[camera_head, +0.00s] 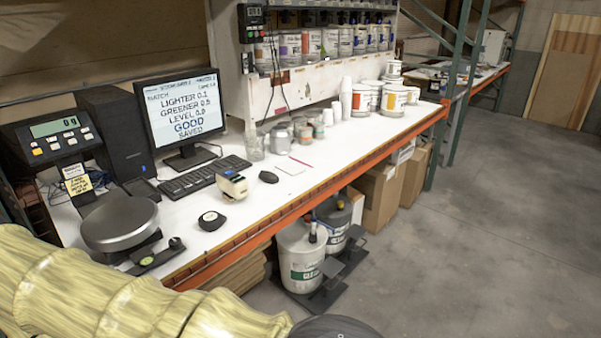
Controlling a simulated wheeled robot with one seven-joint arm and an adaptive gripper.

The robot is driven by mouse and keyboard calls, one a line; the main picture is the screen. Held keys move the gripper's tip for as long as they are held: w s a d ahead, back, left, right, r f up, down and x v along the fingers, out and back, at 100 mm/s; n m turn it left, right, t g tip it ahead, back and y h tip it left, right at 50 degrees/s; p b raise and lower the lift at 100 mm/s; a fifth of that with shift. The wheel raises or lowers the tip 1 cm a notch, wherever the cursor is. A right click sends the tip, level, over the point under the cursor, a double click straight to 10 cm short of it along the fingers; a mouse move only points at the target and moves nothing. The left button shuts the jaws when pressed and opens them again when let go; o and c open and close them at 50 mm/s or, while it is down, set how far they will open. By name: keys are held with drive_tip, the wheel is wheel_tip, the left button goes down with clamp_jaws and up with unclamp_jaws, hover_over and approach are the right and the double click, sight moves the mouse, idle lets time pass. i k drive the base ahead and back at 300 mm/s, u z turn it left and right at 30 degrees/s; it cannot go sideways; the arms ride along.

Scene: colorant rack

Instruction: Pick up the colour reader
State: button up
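A small cream handheld device with a dark face (233,185), which looks like the colour reader, sits on the white bench in front of the keyboard. A round black puck with a pale label (211,220) lies nearer the bench's front edge; I cannot tell for sure what it is. My arm, in a yellowish cover, crosses the lower left and ends in a dark rounded part at the bottom edge. My gripper's fingers are not in view. Nothing covers the cream device.
The scale's round pan (119,222) stands at left. The monitor (180,115), keyboard (204,176) and mouse (268,177) surround the device. Several cans and cups stand further right. The orange bench edge (300,208) runs in front, with pails (301,258) below.

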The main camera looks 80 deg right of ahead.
sight(235, 185)
drive_tip(key=z, duration=1.55)
